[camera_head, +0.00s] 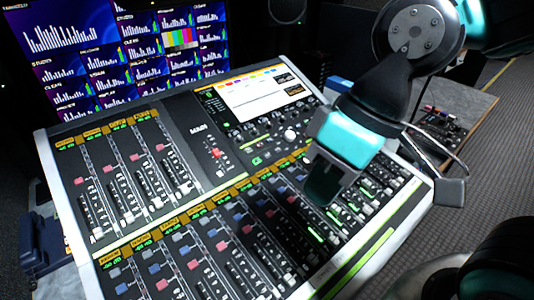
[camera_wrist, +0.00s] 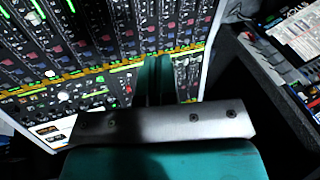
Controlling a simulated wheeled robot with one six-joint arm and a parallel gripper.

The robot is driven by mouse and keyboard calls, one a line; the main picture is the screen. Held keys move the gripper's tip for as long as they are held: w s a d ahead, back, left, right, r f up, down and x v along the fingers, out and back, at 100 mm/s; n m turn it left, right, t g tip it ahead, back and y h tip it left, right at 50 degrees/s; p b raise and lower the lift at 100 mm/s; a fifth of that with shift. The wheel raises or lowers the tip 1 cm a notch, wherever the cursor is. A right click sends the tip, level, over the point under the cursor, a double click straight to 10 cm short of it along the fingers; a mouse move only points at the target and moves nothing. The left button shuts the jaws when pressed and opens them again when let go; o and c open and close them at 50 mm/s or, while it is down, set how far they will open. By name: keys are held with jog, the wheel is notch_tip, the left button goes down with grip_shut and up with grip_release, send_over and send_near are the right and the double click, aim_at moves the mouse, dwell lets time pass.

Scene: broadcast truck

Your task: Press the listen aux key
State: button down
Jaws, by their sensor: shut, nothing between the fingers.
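A large mixing console (camera_head: 190,145) with faders, rows of coloured keys and a small screen fills the middle of the head view. It also shows at the upper left of the wrist view (camera_wrist: 70,82). My gripper (camera_head: 322,188) is over the console's right part, fingers pointing down. In the wrist view its two teal fingers (camera_wrist: 158,64) are together with nothing between them. The listen aux key cannot be picked out, as the labels are too small to read. My gripper hides part of the console's right side.
A monitor wall (camera_head: 115,50) stands behind the console. A separate small panel (camera_head: 440,128) lies on a grey surface at the right; a panel with keys and a bright display (camera_wrist: 292,50) shows right in the wrist view. A grey floor (camera_head: 510,120) is at far right.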

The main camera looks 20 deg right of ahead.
jog(key=w+a+m+t+y+p, duration=0.1)
jog(key=w+a+m+y+p, duration=0.15)
jog(key=w, duration=0.45)
jog(key=w+a+m+t+y+p, duration=0.1)
jog(key=w+a+m, duration=0.1)
jog(key=w+m, duration=0.3)
jog(key=m+t+p, duration=0.6)
jog(key=m+t, duration=0.4)
jog(key=m, duration=0.9)
send_over(267, 156)
jog(key=s+d, duration=0.2)
jog(key=s, duration=0.3)
notch_tip(267, 156, down, 14)
jog(key=shift+r+h, duration=0.1)
jog(key=shift+h, duration=0.25)
jog(key=shift+w+a+f+b, duration=0.25)
jog(key=shift+w+f+b, duration=0.45)
jog(key=shift+f, duration=0.65)
jog(key=shift+w+a+f+b, duration=0.2)
jog(key=shift+w+f+b, duration=0.2)
jog(key=shift+f+b, duration=0.7)
jog(key=shift+w+a+f+b, duration=0.25)
jog(key=shift+w+f+b, duration=0.3)
jog(key=shift+f, duration=1.05)
jog(key=shift+w+f, duration=0.15)
jog(key=shift+f, duration=0.25)
